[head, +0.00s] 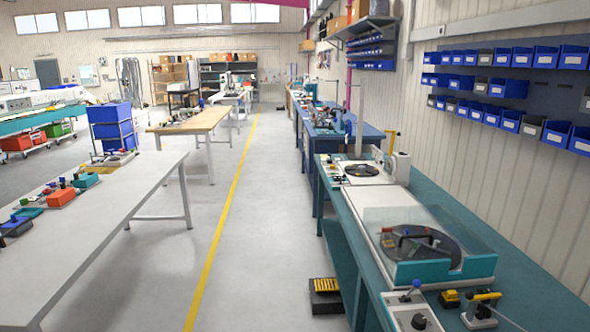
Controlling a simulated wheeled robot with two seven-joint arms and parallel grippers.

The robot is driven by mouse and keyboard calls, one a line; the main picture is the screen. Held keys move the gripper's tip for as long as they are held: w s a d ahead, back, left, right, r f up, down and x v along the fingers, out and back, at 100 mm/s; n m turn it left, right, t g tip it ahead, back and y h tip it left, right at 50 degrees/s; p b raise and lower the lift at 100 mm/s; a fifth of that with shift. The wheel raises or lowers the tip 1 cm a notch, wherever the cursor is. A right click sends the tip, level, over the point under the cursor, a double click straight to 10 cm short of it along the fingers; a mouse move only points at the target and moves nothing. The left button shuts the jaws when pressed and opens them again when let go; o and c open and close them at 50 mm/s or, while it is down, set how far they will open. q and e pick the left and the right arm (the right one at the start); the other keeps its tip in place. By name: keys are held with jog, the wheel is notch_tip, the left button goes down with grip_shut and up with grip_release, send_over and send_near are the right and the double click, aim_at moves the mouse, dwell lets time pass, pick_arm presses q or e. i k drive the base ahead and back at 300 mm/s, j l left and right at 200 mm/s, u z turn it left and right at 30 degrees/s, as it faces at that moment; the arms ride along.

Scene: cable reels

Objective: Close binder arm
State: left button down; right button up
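Neither of my grippers is in view. On the teal workbench (342,210) at the right stands a machine with a teal base and clear cover (428,272). A black disc (442,242) lies inside it, with a dark bar and small red and blue parts over it. Behind it is a white unit with a smaller black reel (361,170). An upright yellow arm (391,142) stands by a white housing (400,168) there. I cannot tell which part is the binder arm, or whether it is open.
In front are a panel with a blue-knobbed lever (416,288) and a yellow-handled tool (481,308). Blue bins (508,87) line the right wall. A black-and-yellow box (325,295) sits on the floor by the bench. The aisle along the yellow line (222,225) is clear. A white table (115,222) stands left.

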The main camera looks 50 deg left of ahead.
aim_at(393, 135)
jog(key=u, duration=1)
jog(key=i+j+u, duration=0.35)
jog(key=i+u, duration=0.6)
jog(key=i, duration=1.9)
jog(key=i+z, duration=0.1)
jog(key=i, duration=0.6)
jog(key=i+j+z, duration=0.1)
jog(key=i, duration=0.55)
jog(key=i+j, duration=0.3)
jog(key=i, duration=0.4)
jog(key=l+z, duration=0.05)
